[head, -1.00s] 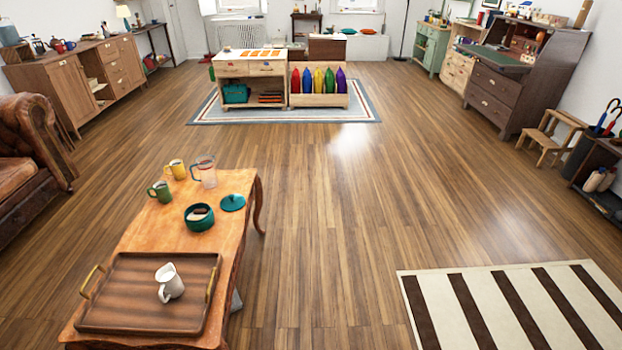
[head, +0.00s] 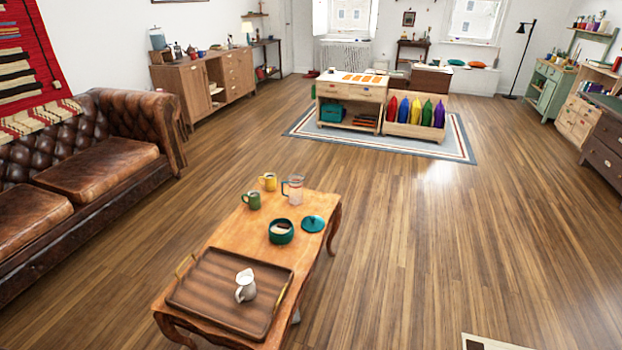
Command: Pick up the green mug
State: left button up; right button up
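The green mug (head: 252,201) stands upright on the far left part of the wooden coffee table (head: 225,236) in the head view. Its handle points left. Neither of my grippers shows in the head view.
On the table are a teal pot (head: 281,232), its teal lid (head: 313,223), and a wooden tray (head: 205,288) holding a white jug (head: 245,287). A brown leather sofa (head: 90,180) stands to the left.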

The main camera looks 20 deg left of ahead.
aim_at(251, 200)
jog(key=z, duration=1.25)
jog(key=i, duration=2.45)
jog(key=u, duration=3.05)
